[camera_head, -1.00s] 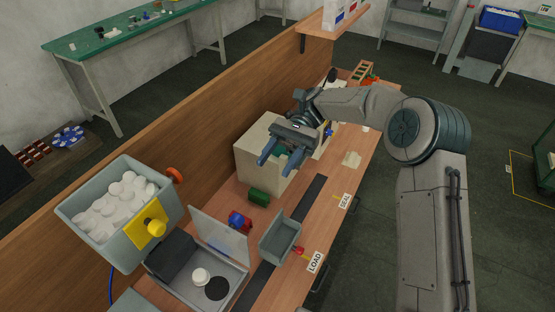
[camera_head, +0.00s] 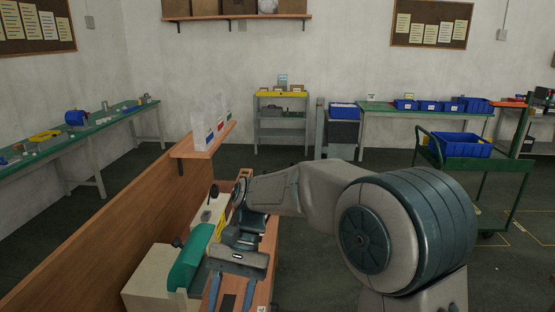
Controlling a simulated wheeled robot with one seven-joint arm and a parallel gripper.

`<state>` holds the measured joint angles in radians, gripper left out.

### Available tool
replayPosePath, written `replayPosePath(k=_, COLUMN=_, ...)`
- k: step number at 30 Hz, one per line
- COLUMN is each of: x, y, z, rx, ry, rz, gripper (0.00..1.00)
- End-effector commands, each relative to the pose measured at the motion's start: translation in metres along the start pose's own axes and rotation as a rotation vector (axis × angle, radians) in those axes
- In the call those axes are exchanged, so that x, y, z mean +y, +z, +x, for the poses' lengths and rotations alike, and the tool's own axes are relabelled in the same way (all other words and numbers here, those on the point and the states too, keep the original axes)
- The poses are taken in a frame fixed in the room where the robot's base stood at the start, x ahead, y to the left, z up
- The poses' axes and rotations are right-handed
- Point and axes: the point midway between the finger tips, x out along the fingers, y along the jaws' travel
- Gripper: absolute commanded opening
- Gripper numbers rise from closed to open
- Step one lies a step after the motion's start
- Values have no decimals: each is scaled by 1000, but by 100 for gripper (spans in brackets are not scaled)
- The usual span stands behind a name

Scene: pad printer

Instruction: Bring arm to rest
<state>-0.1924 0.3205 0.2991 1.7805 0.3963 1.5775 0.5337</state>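My gripper (camera_head: 230,298) is at the lower middle of the head view, pointing down and toward the camera. Its two blue-grey fingers are apart with nothing seen between them, and their tips run close to the picture's lower edge. My grey arm reaches from the lower right across to it, bent at the large round joint. The gripper is over the wooden bench (camera_head: 268,255), just right of a beige machine housing (camera_head: 150,275) with a teal rounded part (camera_head: 188,265). I cannot tell the gap between gripper and housing.
A wooden partition (camera_head: 110,245) runs along the bench's left side, with a small shelf (camera_head: 205,143) at its far end. A green cart (camera_head: 470,160) with a blue bin stands at right. Grey floor (camera_head: 310,255) is open beyond the bench and arm.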

Motion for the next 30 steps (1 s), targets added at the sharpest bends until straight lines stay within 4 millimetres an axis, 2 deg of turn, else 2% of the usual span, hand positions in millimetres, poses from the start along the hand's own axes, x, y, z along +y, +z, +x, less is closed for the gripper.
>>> replayPosePath(k=1, x=15, y=2, z=-3, rx=67, ry=-7, rz=-3, gripper=47)
replayPosePath(k=10, x=103, y=8, z=-14, rx=441, ry=0, rz=-52, gripper=47)
replayPosePath(k=21, x=208, y=26, z=-7, rx=851, ry=83, rz=-123, gripper=47)
replayPosePath(k=25, x=232, y=32, z=-1, rx=950, ry=119, rz=-145, gripper=47)
replayPosePath(k=30, x=247, y=35, z=4, rx=1016, ry=147, rz=-162, gripper=47)
